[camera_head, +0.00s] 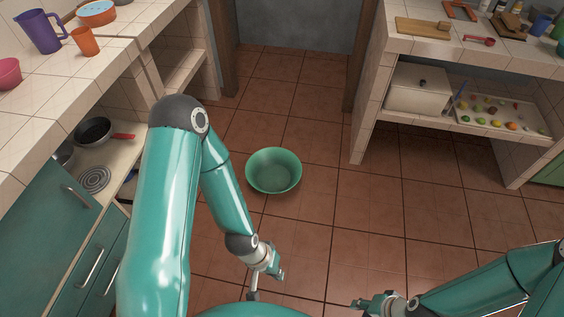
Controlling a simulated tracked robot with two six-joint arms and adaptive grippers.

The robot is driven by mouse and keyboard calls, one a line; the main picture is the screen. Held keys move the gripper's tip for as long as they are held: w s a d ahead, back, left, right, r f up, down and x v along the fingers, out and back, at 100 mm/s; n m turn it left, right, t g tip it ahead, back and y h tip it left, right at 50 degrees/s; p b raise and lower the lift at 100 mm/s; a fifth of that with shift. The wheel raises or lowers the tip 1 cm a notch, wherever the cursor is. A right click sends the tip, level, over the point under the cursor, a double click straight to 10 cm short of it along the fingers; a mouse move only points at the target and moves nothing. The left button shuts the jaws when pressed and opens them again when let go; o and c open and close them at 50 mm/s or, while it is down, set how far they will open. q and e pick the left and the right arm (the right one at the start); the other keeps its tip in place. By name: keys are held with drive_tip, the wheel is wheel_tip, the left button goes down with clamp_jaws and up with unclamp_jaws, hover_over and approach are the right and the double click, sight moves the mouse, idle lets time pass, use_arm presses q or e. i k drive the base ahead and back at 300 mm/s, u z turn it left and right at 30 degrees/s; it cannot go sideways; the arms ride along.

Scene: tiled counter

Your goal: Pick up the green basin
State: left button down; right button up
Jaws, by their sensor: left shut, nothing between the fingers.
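The green basin (273,171) is a round, open bowl. It sits upright on the tiled floor near the middle of the view, and it looks empty. My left gripper (275,272) is shut with nothing in it, in front of the basin and apart from it. My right gripper (364,303) is at the bottom of the view, to the right of the left one and well apart from the basin. It is small and partly cut off, so its opening cannot be made out.
A tiled counter (50,100) with a purple jug (40,32) and an orange cup (85,41) runs along the left. A second counter (400,47) on the right has a shelf with a white box (417,88) and a tray (470,118). The floor around the basin is clear.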

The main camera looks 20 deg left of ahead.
sight(271, 170)
drive_tip(key=u, duration=0.4)
drive_tip(key=i, duration=1.35)
drive_tip(key=u, duration=0.95)
drive_tip(key=i, duration=0.4)
drive_tip(key=u, duration=0.1)
drive_tip(key=k, duration=0.85)
drive_tip(key=u, duration=0.2)
drive_tip(key=i, duration=0.85)
drive_tip(key=z, duration=0.1)
